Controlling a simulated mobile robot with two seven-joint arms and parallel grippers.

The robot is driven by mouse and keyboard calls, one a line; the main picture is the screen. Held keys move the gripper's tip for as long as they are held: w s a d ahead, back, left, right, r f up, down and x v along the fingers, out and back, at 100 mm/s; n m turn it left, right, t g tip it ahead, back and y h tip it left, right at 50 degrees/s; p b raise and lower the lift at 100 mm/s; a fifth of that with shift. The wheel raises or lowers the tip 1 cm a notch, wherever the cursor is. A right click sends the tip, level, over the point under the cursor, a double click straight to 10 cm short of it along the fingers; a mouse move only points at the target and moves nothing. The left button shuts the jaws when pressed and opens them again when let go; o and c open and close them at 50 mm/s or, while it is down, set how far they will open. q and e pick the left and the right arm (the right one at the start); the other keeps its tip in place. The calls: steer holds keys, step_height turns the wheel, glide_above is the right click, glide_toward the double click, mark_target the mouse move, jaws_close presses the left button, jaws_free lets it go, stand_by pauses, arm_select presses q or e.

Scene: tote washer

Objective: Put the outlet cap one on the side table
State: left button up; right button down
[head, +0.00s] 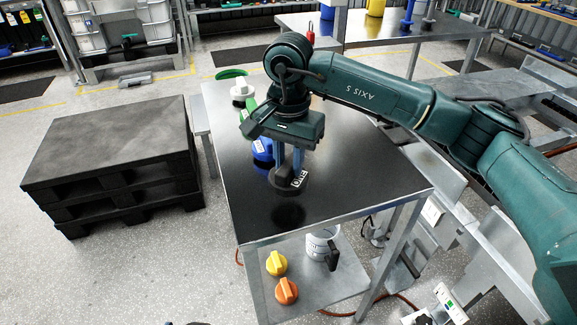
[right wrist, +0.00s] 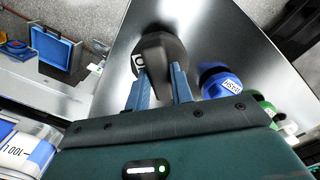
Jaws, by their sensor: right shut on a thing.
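My right gripper (head: 289,168) is shut on a black cap (head: 292,183), with its fingers on either side of the cap's raised grip. The cap has a white label that I cannot read fully. In the right wrist view the cap (right wrist: 160,50) sits between the two blue-grey fingers (right wrist: 158,76). I hold it over the near half of the dark, shiny table (head: 350,185); its reflection shows apart from it, so it seems a little above the top. I cannot tell from the label whether it is outlet cap one. My left gripper is not in view.
A blue cap (head: 262,149), a green cap (head: 247,122) and a white cap (head: 242,90) stand along the table's left side. A yellow knob (head: 276,263), an orange knob (head: 286,291) and a white jug (head: 321,245) are on the lower shelf. Black pallets (head: 115,150) stand left.

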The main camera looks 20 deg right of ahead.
mark_target(288, 162)
steer(key=shift+f, duration=2)
steer(key=c, duration=1.2)
jaws_free()
steer(key=shift+c, duration=0.2)
steer(key=shift+r, duration=0.15)
step_height(288, 162, up, 12)
steer(key=shift+f, duration=0.1)
